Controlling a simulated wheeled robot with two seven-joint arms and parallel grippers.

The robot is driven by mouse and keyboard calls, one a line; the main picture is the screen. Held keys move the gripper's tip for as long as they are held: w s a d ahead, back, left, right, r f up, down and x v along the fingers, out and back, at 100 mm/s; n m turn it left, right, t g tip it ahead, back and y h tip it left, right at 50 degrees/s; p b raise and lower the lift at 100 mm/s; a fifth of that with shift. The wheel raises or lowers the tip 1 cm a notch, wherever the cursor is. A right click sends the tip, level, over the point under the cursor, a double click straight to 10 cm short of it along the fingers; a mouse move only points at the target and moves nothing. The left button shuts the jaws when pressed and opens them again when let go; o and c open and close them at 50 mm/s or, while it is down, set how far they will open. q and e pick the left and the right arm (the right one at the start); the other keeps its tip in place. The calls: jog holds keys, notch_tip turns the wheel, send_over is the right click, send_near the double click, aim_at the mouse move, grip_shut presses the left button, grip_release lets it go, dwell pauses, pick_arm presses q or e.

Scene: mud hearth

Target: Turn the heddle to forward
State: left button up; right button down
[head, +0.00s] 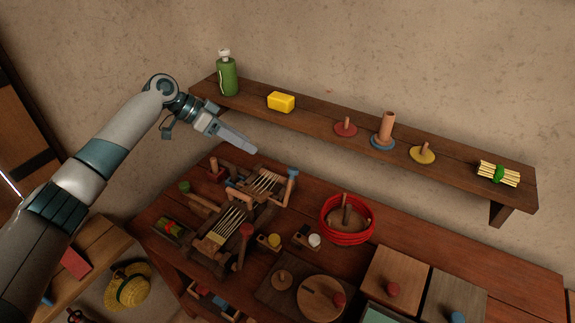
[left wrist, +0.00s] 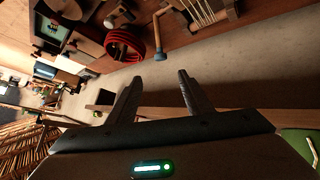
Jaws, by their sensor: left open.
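A small wooden loom with pale warp threads (head: 229,222) stands on the table; its heddle is hard to tell apart from the frame around it. A wooden lever with a blue top (head: 292,174) rises at the loom's back right side, and a blue-ended wooden lever also shows in the left wrist view (left wrist: 160,54).
A wall shelf (head: 350,123) close by the gripper carries a green bottle (head: 227,75), a yellow block (head: 281,102), several peg pieces and a stick bundle (head: 499,174). A red coil (head: 347,238) lies right of the loom. Lidded boxes (head: 396,275) stand at front right.

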pick_arm(q)
jog(key=b, duration=0.8)
send_near(292, 169)
jog(key=x, duration=0.7)
jog(key=shift+w+d+f, duration=0.1)
jog(key=shift+w+f, duration=0.05)
jog(key=shift+f, duration=0.1)
jog(key=shift+d+f, duration=0.35)
jog(key=shift+d, duration=0.1)
pick_arm(e)
notch_tip(292, 169, down, 8)
jog(key=shift+s+f, duration=0.15)
jog(key=shift+s, duration=0.05)
pick_arm(q)
grip_shut()
